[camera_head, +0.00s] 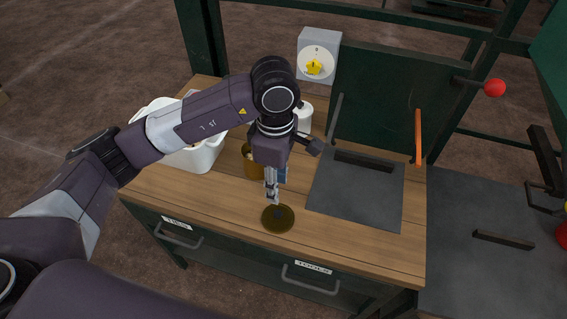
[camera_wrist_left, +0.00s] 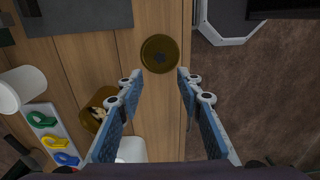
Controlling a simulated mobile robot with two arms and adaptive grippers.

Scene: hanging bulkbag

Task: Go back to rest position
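My left arm reaches in from the left over the wooden workbench (camera_head: 350,235). My left gripper (camera_head: 271,200) points down above the bench near its front edge. The wrist view shows the left gripper (camera_wrist_left: 158,76) open, its two fingers apart with nothing between them. A round dark brass disc (camera_head: 278,218) lies on the wood just beyond the fingertips. The disc also shows in the wrist view (camera_wrist_left: 160,53), ahead of the fingers. I cannot see my right gripper.
A brown pot (camera_head: 252,164) holds small pale items beside the gripper. A white bin (camera_head: 207,153) sits partly behind my arm. A dark metal plate (camera_head: 355,200) and an upright green panel (camera_head: 385,105) stand to the right. Coloured rings (camera_wrist_left: 54,141) lie on a strip.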

